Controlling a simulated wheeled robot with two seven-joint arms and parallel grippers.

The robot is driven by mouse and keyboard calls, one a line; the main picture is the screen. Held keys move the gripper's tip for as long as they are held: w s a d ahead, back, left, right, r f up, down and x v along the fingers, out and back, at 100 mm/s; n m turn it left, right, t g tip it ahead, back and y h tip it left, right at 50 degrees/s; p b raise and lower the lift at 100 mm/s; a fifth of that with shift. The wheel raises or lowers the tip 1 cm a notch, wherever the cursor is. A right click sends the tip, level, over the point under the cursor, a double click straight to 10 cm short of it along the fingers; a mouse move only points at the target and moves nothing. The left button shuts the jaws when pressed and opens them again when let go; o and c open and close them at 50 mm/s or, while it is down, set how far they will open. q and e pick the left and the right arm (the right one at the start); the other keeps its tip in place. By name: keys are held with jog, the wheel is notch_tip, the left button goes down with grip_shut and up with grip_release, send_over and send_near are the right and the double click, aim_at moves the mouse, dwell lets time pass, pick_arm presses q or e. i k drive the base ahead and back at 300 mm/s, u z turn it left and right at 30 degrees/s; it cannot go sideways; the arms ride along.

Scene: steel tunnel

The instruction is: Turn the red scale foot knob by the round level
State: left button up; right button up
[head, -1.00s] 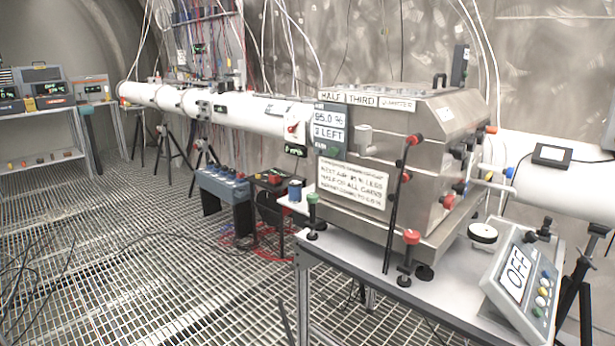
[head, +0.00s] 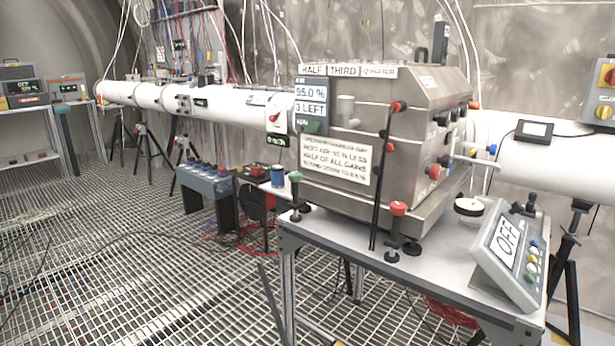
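A red foot knob (head: 398,208) stands upright on a black stem at the front corner of the steel box (head: 400,150), on the white table (head: 350,243). A green foot knob (head: 295,177) stands at the box's left front corner. A round white-topped disc with a dark rim (head: 469,206), which may be the round level, lies on the table right of the red knob. Its markings are too small to read. Neither of my grippers shows, and nothing of mine touches the knob.
A tilted grey console reading OFF (head: 507,242) sits at the table's right end. A blue cylinder (head: 277,177) stands left of the box. The grating floor (head: 150,280) at front left is mostly clear.

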aim_at(398, 209)
jog(key=z, duration=0.7)
jog(key=i, duration=0.25)
jog(key=u, duration=3)
jog(key=i, duration=0.25)
jog(key=z, duration=2.1)
